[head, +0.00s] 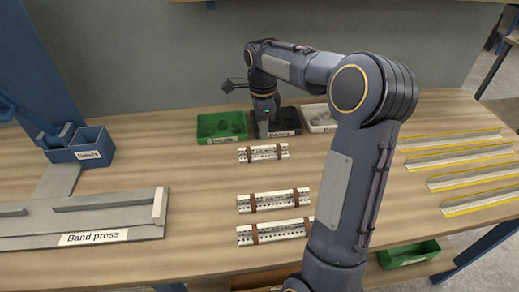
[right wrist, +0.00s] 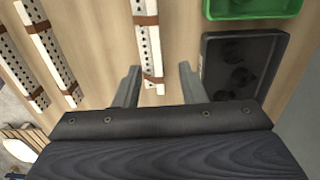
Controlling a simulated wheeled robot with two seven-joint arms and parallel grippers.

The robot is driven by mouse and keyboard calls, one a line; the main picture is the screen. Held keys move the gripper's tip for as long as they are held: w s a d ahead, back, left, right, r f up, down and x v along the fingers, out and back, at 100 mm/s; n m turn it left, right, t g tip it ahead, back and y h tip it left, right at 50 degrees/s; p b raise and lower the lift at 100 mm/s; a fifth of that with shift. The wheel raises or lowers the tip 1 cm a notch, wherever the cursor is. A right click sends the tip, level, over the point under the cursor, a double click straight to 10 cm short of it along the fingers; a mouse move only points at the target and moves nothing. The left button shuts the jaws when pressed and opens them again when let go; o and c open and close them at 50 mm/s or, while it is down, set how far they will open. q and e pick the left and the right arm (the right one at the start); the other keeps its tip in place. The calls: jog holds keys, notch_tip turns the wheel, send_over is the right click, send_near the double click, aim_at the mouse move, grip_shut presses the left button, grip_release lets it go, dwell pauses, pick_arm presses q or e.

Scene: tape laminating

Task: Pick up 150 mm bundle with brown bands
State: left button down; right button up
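Three silvery perforated bundles with brown bands lie on the table in the head view: a short one (head: 263,153), a middle one (head: 273,200) and a long one (head: 274,232). No length marks are readable on them. My right gripper (head: 264,132) points down just behind the short bundle, by the black bin. In the right wrist view my right gripper (right wrist: 158,70) is open. The short bundle (right wrist: 147,38) runs in between its fingers, closer to the left one; the gripper's height above it is unclear. My left gripper is not in view.
A green bin (head: 221,126), a black bin (head: 287,122) and a white bin (head: 319,118) stand behind the bundles. The band press (head: 80,218) and a blue bin (head: 90,147) are at left. Yellow-edged strips (head: 455,158) lie at right. Wood between press and bundles is clear.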

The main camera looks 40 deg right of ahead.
aim_at(263, 147)
jog(key=f, duration=0.7)
jog(key=shift+s, duration=0.3)
jog(key=shift+r, duration=0.1)
grip_shut()
